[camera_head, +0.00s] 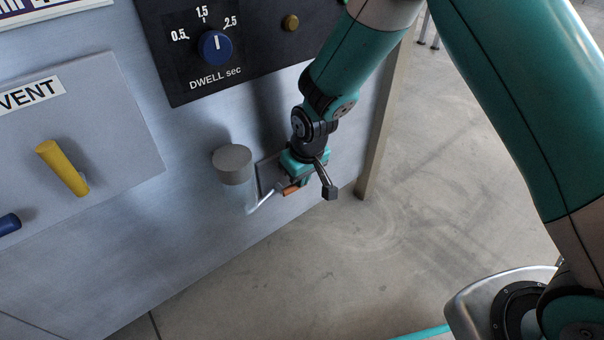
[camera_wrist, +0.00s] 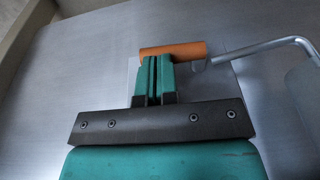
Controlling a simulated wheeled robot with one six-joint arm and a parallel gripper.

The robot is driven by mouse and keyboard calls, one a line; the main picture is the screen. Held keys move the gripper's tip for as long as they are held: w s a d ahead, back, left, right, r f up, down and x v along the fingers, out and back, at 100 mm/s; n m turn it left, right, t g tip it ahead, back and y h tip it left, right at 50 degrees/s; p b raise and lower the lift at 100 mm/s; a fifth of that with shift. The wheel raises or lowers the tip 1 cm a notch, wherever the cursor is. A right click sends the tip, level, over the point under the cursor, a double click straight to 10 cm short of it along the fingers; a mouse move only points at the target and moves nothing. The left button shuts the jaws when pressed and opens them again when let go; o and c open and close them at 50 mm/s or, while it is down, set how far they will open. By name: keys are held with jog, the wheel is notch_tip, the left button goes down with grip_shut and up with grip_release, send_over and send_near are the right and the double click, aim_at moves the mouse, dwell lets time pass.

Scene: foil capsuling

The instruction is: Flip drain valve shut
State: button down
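The drain valve's orange handle (camera_head: 290,190) sits low on the grey panel, beside a bent metal pipe (camera_head: 263,199) that leads toward a clear bowl with a grey cap. In the wrist view the orange handle (camera_wrist: 185,49) lies nearly level across the picture, with the pipe (camera_wrist: 265,49) to its right. My gripper (camera_head: 303,180) is at the valve. In the wrist view its two teal fingers (camera_wrist: 157,62) are together with only a thin dark line between them, and their tips overlap the handle's left part. Whether they touch it I cannot tell.
The grey-capped bowl (camera_head: 232,164) stands out from the panel left of my gripper. A yellow VENT lever (camera_head: 63,167) and a dwell knob (camera_head: 215,47) are farther off. A post (camera_head: 377,145) stands at the panel's right edge; open floor (camera_head: 450,180) lies beyond.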

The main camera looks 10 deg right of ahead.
jog(key=shift+p+v, duration=0.9)
jog(key=shift+p, duration=0.35)
jog(key=s+d+r+g+y+p, duration=0.1)
jog(key=s+r+p, duration=0.35)
jog(key=r, duration=0.85)
jog(key=s+d+r+y+p, duration=0.15)
jog(key=s+r+p, duration=0.35)
jog(key=r, duration=0.8)
jog(key=s+d+r+n+g, duration=0.1)
jog(key=s+r, duration=0.4)
jog(key=s, duration=0.3)
jog(key=s+d+r+n, duration=0.1)
jog(key=s+d+r, duration=0.1)
jog(key=s+r, duration=0.45)
notch_tip(320, 180, up, 35)
jog(key=p, duration=3.7)
jog(key=shift+s, duration=0.4)
